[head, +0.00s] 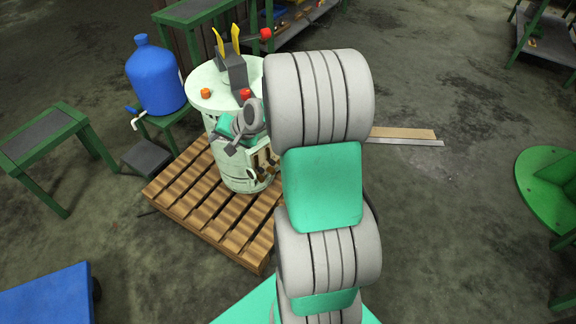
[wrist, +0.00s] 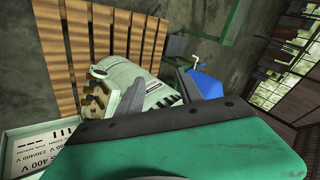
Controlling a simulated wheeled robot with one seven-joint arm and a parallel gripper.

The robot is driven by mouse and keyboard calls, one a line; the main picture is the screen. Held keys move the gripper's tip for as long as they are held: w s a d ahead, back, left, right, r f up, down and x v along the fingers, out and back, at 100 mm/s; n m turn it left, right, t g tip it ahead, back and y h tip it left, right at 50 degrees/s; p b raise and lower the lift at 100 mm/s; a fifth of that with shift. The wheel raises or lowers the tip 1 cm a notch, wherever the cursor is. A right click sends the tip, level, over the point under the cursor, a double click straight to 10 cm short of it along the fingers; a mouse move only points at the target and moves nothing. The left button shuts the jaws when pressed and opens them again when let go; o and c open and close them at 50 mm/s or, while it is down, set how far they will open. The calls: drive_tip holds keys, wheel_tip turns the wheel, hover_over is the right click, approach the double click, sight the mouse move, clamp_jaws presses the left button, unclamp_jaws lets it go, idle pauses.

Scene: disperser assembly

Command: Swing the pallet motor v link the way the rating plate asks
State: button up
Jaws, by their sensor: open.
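The pale green motor (head: 245,180) stands on the wooden pallet, and its ribbed body (wrist: 150,85) shows in the wrist view. Its open terminal box (head: 262,163) holds brass-coloured links (wrist: 95,100); which one is the v link I cannot tell. The white rating plate (wrist: 45,150) is partly cut off at lower left; "400 V" and "230/400 V" can be read. My gripper (head: 228,146) is open and empty, in front of the motor and left of the terminal box in the head view.
The pallet (head: 200,205) lies under the motor. A blue jug (head: 155,78) on a green stand is at the left. Yellow prongs (head: 227,42) and orange-red knobs (head: 206,93) rise above the pale round top. Open floor lies to the right.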

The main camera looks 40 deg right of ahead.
drive_tip(key=w+d+f+m+t+b, duration=0.1)
drive_tip(key=d+f+m+b, duration=0.1)
drive_tip(key=d+f, duration=0.2)
drive_tip(key=d+f+m+t+b, duration=0.1)
drive_tip(key=d+f+m+b, duration=0.1)
drive_tip(key=d+f, duration=0.3)
drive_tip(key=w+d+f+m+t+h+b, duration=0.1)
drive_tip(key=d+f+m, duration=0.3)
drive_tip(key=f, duration=0.4)
drive_tip(key=shift+w+d+t+b, duration=0.35)
drive_tip(key=shift+d+t+b, duration=0.15)
drive_tip(key=shift+t+b, duration=0.1)
drive_tip(key=s+d+f+m+t+h+b, duration=0.1)
drive_tip(key=s+d+f+m+h+b, duration=0.15)
drive_tip(key=d+f+m, duration=0.35)
drive_tip(key=s+d+f+m+t+h+b, duration=0.2)
drive_tip(key=s+d+f+m+h, duration=0.15)
drive_tip(key=d, duration=0.45)
drive_tip(key=b+x, duration=0.1)
drive_tip(key=x, duration=0.7)
drive_tip(key=shift+a+f+m+y, duration=0.2)
drive_tip(key=shift+f+m+y, duration=0.1)
drive_tip(key=shift+f+m, duration=0.05)
clamp_jaws()
